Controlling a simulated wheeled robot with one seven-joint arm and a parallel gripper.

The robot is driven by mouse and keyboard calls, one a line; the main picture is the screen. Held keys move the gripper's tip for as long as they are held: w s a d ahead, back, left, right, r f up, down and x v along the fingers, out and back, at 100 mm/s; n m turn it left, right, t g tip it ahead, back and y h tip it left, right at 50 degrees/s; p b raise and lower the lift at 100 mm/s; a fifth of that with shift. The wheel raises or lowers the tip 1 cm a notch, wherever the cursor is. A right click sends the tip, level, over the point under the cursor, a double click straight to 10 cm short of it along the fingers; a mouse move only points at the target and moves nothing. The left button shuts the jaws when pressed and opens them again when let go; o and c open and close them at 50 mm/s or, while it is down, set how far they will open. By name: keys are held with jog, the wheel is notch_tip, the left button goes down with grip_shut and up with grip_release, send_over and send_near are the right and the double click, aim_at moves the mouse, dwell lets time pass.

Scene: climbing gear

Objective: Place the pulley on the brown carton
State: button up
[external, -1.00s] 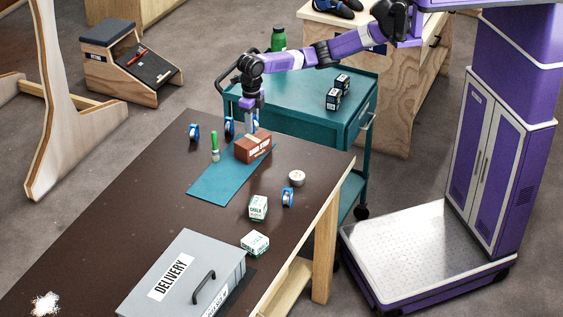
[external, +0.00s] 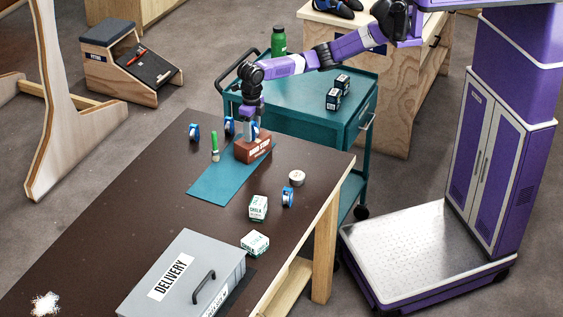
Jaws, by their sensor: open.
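The brown carton (external: 258,149) sits at the far end of the dark table, on the teal mat. My gripper (external: 250,137) points down at the carton's top, with its jaws open. A blue pulley (external: 256,130) shows at the fingers, just over the carton's top and partly hidden by the gripper. I cannot tell whether it rests on the carton. Other blue pulleys stand on the table: one at the far left (external: 194,132), one left of my gripper (external: 229,126), and one near the right edge (external: 288,197).
A green-handled brush (external: 214,150) stands left of the carton. A tape roll (external: 297,177), two chalk boxes (external: 258,207) (external: 256,243) and a grey delivery box (external: 190,275) are nearer. A teal cart (external: 300,95) stands behind. The table's left middle is clear.

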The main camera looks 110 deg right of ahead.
notch_tip(320, 180, up, 12)
jog(key=shift+r+b, duration=0.2)
jog(key=shift+b, duration=0.5)
jog(key=w+a+f+m+t+y, duration=0.15)
jog(key=a+m+t+y, duration=0.45)
jog(key=a, duration=1)
jog(key=w+a+f+m+t+y, duration=0.1)
jog(key=a+f+m+t+y, duration=0.15)
jog(key=a+m+t, duration=0.9)
jog(key=s+d+f+m+g+h, duration=0.2)
jog(key=s+f+m+h, duration=0.15)
jog(key=s, duration=0.65)
jog(key=s+d+f+m+g+h, duration=0.25)
jog(key=s+m, duration=0.25)
jog(key=s, duration=0.5)
jog(key=s+d+r, duration=0.2)
jog(key=s, duration=0.3)
jog(key=s+d+r+t+h, duration=0.1)
jog(key=s+d+r, duration=0.1)
jog(key=s, duration=0.3)
jog(key=s+d+r+m+h, duration=0.1)
jog(key=s+d+r, duration=0.2)
jog(key=s, duration=0.3)
jog(key=shift+d+t, duration=0.4)
jog(key=shift+d, duration=0.35)
